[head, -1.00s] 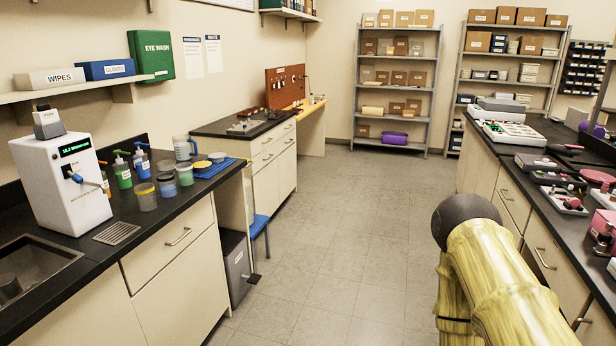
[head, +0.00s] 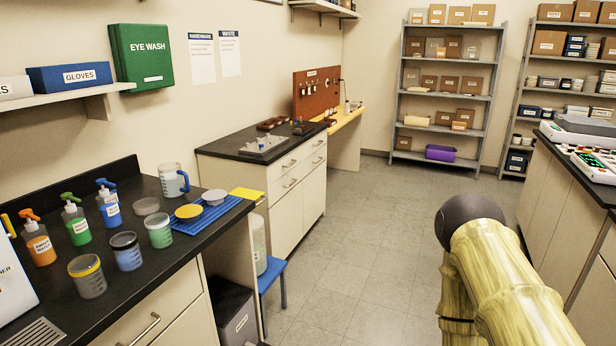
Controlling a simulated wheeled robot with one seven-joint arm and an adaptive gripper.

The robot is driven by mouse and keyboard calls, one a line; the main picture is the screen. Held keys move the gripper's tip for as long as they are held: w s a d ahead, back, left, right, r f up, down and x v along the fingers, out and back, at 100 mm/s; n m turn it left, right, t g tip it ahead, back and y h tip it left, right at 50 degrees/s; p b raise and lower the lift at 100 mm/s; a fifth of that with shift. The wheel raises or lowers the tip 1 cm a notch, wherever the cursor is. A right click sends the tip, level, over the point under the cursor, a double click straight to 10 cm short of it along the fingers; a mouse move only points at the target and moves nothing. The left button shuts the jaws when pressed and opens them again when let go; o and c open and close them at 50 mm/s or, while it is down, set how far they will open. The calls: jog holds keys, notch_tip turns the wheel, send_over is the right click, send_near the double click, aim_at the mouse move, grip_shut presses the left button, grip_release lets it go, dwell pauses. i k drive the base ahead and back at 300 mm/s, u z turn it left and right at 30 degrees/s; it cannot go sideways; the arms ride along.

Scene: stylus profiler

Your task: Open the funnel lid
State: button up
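A pale, labelled container (head: 259,245) stands on a blue stool (head: 272,275) beside the end of the left bench, partly hidden by the bench. Above it, at the bench's right end, is a flat yellow piece (head: 247,194). It looks like a closed lid, but I cannot tell for sure that it is the funnel lid. No funnel shows clearly. My arm is at the lower right, and its gripper is outside the view.
The left bench (head: 170,212) holds pump bottles, several jars, a clear jug (head: 172,180) and a blue ribbed mat (head: 215,215). A grey bin (head: 232,310) stands below its end. The floor (head: 375,250) in the middle is clear. Another bench (head: 565,190) runs along the right.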

aim_at(240, 191)
jog(key=u, duration=0.25)
jog(key=i, duration=2)
jog(key=u, duration=0.25)
